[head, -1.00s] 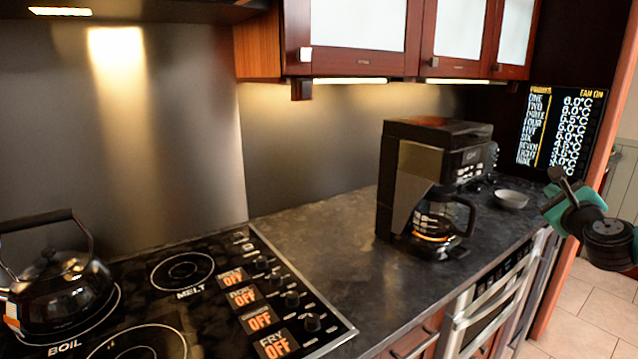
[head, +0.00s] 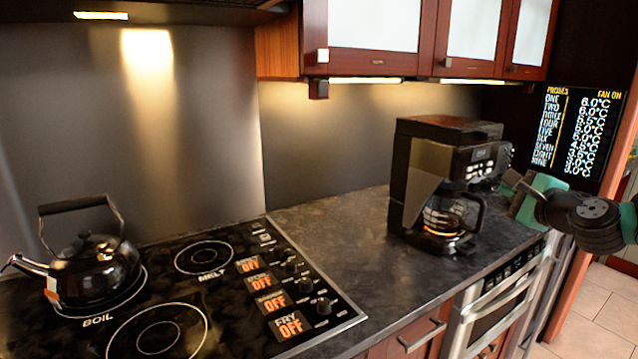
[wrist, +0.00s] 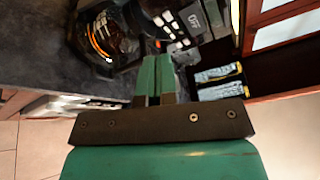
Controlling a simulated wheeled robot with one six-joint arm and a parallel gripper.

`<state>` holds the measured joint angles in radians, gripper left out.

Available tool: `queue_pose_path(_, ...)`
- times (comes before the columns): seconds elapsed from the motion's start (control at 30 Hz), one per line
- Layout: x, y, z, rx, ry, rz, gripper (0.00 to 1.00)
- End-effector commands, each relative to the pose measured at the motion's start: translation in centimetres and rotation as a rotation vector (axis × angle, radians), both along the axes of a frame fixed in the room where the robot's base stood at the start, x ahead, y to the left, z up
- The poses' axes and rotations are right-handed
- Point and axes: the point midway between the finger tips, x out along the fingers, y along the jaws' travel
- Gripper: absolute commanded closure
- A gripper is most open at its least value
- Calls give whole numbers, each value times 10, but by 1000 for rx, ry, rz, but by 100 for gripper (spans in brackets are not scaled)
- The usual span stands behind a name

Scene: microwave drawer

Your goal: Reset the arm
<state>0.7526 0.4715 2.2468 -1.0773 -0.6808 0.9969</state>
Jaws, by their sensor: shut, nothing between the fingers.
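My arm with its teal gripper (head: 512,190) reaches in from the right edge of the head view, in front of the counter's far right end. The gripper's teal fingers (wrist: 154,82) lie side by side in the wrist view, shut with nothing between them. The fingertips point toward the coffee maker (head: 447,185), and in the head view they are just right of it. Whether they touch it I cannot tell. The coffee maker's glass carafe (wrist: 105,35) shows at the top left of the wrist view.
A black kettle (head: 92,266) stands on the stove (head: 225,300) at left. The dark counter (head: 335,240) is bare between stove and coffee maker. Cabinets (head: 420,40) hang above. A built-in appliance with a bar handle (head: 500,305) is below the counter. A temperature display (head: 570,132) is behind my arm.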

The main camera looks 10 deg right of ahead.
Motion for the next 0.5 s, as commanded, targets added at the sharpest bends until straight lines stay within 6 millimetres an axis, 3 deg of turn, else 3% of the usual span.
queue_pose_path(0.17,-1,98,4,-234,98,288,100)
queue_pose_path(0.27,-21,172,2,-446,161,533,100)
queue_pose_path(0.3,-35,202,0,-543,181,644,100)
queue_pose_path(0.4,-84,266,-7,-795,217,933,100)
queue_pose_path(0.5,-147,311,-16,-1054,227,1230,100)
